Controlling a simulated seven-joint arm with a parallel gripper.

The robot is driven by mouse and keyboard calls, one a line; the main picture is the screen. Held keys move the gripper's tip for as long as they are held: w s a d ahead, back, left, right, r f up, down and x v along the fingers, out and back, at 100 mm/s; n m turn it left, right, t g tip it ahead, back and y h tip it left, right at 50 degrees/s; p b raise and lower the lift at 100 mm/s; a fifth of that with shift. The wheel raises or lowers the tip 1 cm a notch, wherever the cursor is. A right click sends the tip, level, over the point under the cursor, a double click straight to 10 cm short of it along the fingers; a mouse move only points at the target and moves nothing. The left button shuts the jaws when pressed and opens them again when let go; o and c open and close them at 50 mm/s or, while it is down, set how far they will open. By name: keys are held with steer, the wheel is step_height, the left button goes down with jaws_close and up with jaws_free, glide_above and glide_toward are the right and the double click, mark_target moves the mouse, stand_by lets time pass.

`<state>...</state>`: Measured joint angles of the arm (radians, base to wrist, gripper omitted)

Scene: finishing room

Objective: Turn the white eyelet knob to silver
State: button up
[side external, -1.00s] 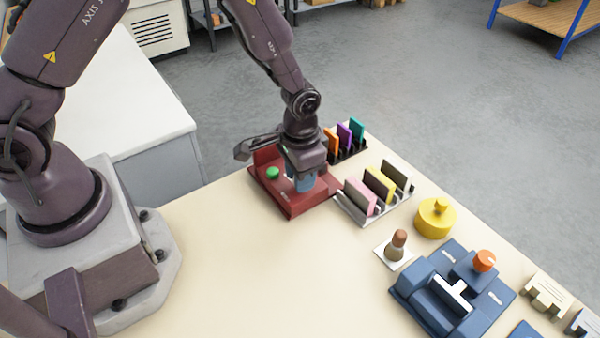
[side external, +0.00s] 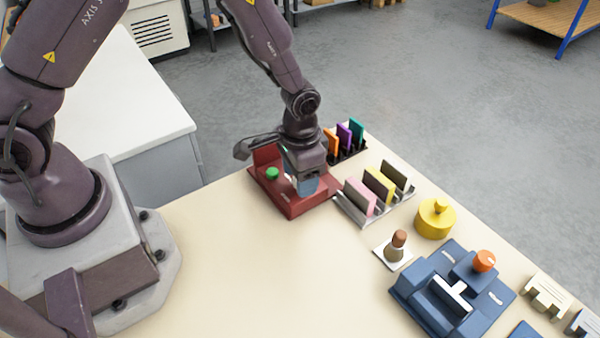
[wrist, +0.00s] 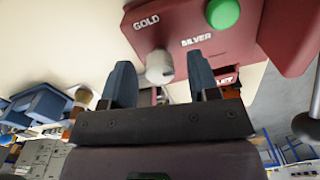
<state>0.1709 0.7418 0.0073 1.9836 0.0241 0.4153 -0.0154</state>
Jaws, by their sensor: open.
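The red machine (side external: 277,197) stands on the table and carries a green button (side external: 272,173). In the wrist view its red panel (wrist: 178,28) shows the words GOLD on the left and SILVER on the right. The white eyelet knob (wrist: 158,66) sits on this panel below and between the words; I cannot tell which word it points to. My gripper (wrist: 160,72) is open, with one blue finger on each side of the knob in that view. I cannot tell whether the fingers touch it. In the side view my gripper (side external: 306,186) is low over the red machine and hides the knob.
Behind is a black rack of coloured cards (side external: 346,138). A yellow lidded pot (side external: 435,218), a brown-handled stamp (side external: 397,246) and a blue fixture (side external: 450,290) stand farther right. The front table is clear.

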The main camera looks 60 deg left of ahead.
step_height(320, 180, up, 13)
stand_by(0.4)
steer(key=shift+d, duration=0.1)
steer(key=s+a+r+n+t, duration=0.1)
steer(key=s+a+r+t, duration=0.1)
steer(key=s+r, duration=0.6)
steer(key=s+a+r+n+t, duration=0.1)
steer(key=s+a+r+t, duration=0.2)
steer(key=s+r, duration=0.5)
steer(key=shift+s+a+r+t, duration=0.15)
steer(key=shift+s+a+t, duration=0.15)
steer(key=shift+s+a, duration=0.2)
